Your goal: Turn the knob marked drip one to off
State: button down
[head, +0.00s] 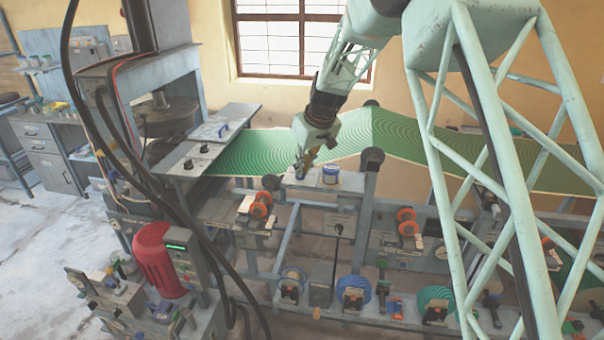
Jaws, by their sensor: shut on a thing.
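Whether this is the drip one knob I cannot tell. No marking for drip one or off is readable. A pale panel (338,228) with a dark lever-like control sits on the frame below the gripper. My pale green lattice arm hides part of the right side.
A green patterned sheet (250,155) runs across behind the gripper. Dark rollers (371,159) stand close on its right. A red motor (158,260) and hanging black cables are at left. The floor at far left is clear.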

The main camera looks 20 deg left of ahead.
jog(key=shift+w+n+b, duration=0.1)
jog(key=shift+n+b, duration=0.8)
jog(key=shift+b, duration=0.05)
jog(key=c, duration=2.8)
grip_release()
jog(key=shift+r, duration=0.15)
jog(key=shift+d+v, duration=0.2)
jog(key=shift+v, duration=5.7)
jog(key=shift+w, duration=0.2)
jog(key=shift+d, duration=0.1)
